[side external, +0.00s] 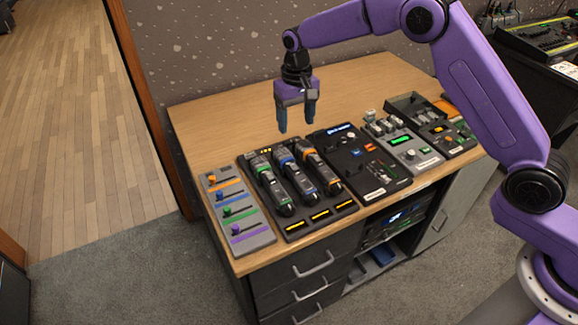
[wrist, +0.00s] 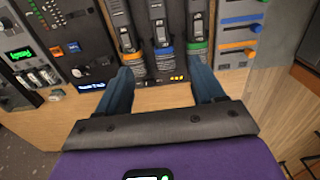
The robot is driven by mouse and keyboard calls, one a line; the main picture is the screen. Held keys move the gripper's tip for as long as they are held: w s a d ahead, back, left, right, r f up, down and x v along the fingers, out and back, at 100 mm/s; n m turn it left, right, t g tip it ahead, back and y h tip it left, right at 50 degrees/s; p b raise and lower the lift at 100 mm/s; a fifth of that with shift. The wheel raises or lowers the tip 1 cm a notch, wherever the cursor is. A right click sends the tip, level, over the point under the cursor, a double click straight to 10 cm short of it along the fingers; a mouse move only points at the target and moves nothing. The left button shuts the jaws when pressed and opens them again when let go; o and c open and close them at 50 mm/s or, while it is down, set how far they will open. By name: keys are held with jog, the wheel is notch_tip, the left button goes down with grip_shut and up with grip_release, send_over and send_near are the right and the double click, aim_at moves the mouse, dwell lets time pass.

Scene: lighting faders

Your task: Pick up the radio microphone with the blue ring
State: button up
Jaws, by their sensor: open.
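The radio microphone with the blue ring (side external: 298,179) lies in the middle slot of a black charging rack (side external: 293,225). It also shows in the wrist view (wrist: 158,24), its blue ring near the rack's back edge. A green-ringed microphone (side external: 271,185) lies to its left in the side view, and an orange-ringed one (side external: 321,172) to its right. My gripper (side external: 296,127) is open and empty, pointing down above the table behind the rack. In the wrist view my two fingers (wrist: 160,72) spread to either side of the blue-ringed microphone's line, apart from it.
A grey panel of coloured faders (side external: 236,212) lies left of the rack in the side view. A black control panel (side external: 360,160) and a grey mixer (side external: 404,145) stand to the right. The wooden table (side external: 215,130) is clear behind the rack.

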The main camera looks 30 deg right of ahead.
send_near(294, 167)
jog(key=f, duration=0.5)
jog(key=shift+w+d+f, duration=0.1)
jog(key=shift+d+f, duration=0.1)
jog(key=shift+f, duration=0.05)
jog(key=shift+a+f, duration=0.15)
jog(key=shift+f, duration=2.6)
jog(key=c, duration=1.2)
grip_shut()
jog(key=shift+r, duration=0.15)
